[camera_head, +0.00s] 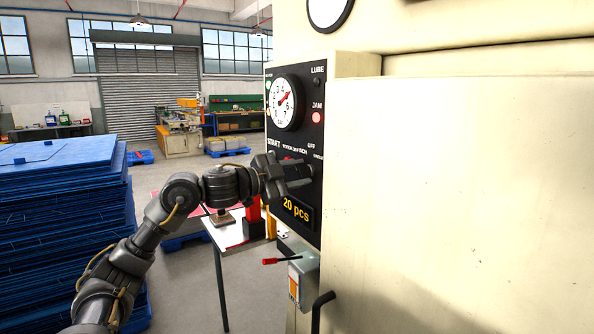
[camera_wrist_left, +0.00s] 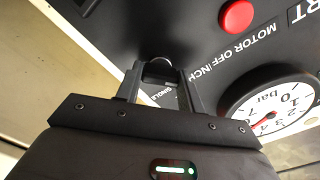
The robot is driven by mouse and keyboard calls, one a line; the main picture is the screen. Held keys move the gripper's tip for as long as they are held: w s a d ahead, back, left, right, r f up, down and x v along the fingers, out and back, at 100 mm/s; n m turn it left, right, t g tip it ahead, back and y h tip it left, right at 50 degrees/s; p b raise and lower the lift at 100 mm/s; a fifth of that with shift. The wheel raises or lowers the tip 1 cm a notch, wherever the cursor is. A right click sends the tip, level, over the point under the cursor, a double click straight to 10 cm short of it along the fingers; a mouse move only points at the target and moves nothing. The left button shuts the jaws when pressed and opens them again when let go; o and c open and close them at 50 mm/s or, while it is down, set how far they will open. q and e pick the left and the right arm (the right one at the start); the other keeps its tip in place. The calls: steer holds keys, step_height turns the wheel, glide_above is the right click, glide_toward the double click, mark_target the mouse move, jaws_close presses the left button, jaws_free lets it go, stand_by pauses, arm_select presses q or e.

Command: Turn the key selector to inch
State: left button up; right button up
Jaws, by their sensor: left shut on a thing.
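The black control panel (camera_head: 301,140) stands upright on the cream machine, with labels for START, INCH, OFF and SINGLE. My left gripper (camera_head: 303,174) reaches the panel below the gauge, level with these labels. In the left wrist view my left gripper (camera_wrist_left: 160,75) is shut on the key selector (camera_wrist_left: 160,66), a small part with a rounded metallic edge between the fingers. The labels OFF, INCH and SINGLE lie around it. The fingers hide most of the key selector, so its pointing direction cannot be told. My right gripper is not in view.
A red button (camera_wrist_left: 236,16) and a white gauge (camera_wrist_left: 275,105) are close to the gripper.

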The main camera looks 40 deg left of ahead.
arm_select(q)
steer(key=shift+n, duration=0.6)
steer(key=shift+f, duration=0.1)
steer(key=o, duration=1)
steer(key=shift+s+a, duration=0.1)
steer(key=shift+s, duration=0.1)
steer(key=b+v, duration=0.7)
steer(key=v, duration=0.3)
steer(key=shift+s, duration=0.2)
